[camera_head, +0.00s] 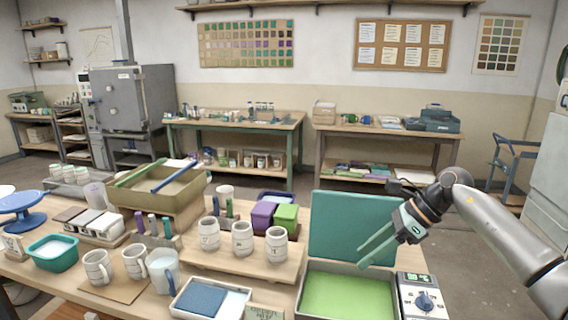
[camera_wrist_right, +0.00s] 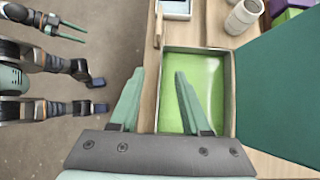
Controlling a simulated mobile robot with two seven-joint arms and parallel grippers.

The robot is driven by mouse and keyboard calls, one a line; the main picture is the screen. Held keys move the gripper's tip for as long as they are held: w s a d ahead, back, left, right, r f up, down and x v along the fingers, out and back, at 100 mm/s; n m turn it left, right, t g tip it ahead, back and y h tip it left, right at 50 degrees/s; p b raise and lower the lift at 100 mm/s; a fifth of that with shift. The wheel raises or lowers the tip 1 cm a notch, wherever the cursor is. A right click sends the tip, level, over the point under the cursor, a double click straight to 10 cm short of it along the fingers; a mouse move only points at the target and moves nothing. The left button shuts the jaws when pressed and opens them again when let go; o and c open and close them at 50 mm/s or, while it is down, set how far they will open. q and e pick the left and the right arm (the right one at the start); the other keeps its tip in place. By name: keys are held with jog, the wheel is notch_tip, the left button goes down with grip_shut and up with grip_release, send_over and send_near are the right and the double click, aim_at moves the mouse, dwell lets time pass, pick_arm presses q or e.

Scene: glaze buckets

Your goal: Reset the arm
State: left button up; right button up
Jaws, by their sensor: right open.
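My right gripper (camera_head: 362,255) reaches in from the right in the head view, over the back part of a grey tray with a green surface (camera_head: 345,296). Its two green fingers are apart and nothing is between them. In the right wrist view the open fingers (camera_wrist_right: 159,72) show above the near edge of the green tray (camera_wrist_right: 206,70). My left gripper (camera_wrist_right: 68,30) shows at the top left of the wrist view, with its two thin fingers apart and empty, over the floor. It is not in the head view.
A teal panel (camera_head: 352,226) stands upright behind the tray. A device with a dial (camera_head: 424,298) sits at the tray's right. Three pale cups (camera_head: 242,239) stand on a wooden board at the left.

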jog(key=s+a+f+m+t+y, duration=0.3)
jog(key=s+a+f+m+y, duration=0.15)
jog(key=a+m, duration=0.35)
jog(key=s+a+f+m+t+y, duration=0.3)
jog(key=a+f+m+y, duration=0.1)
jog(key=a+m+y, duration=0.3)
jog(key=s+d+f+m+t+h, duration=0.35)
jog(key=f+m+h, duration=0.25)
jog(key=m, duration=0.5)
jog(key=s+d+f+m+t+h, duration=0.2)
jog(key=d+f+m+t+h, duration=0.35)
jog(key=m, duration=0.55)
jog(key=s+d+f+m+g+h, duration=0.2)
jog(key=s+f+m, duration=0.4)
jog(key=s, duration=0.3)
jog(key=s+d+f+m+g+h, duration=0.3)
jog(key=s+f+m+g, duration=0.2)
jog(key=s+f, duration=0.4)
jog(key=shift+s+d+f+m+h, duration=0.2)
jog(key=shift+s+f+m+h, duration=0.1)
jog(key=shift+m+h, duration=0.15)
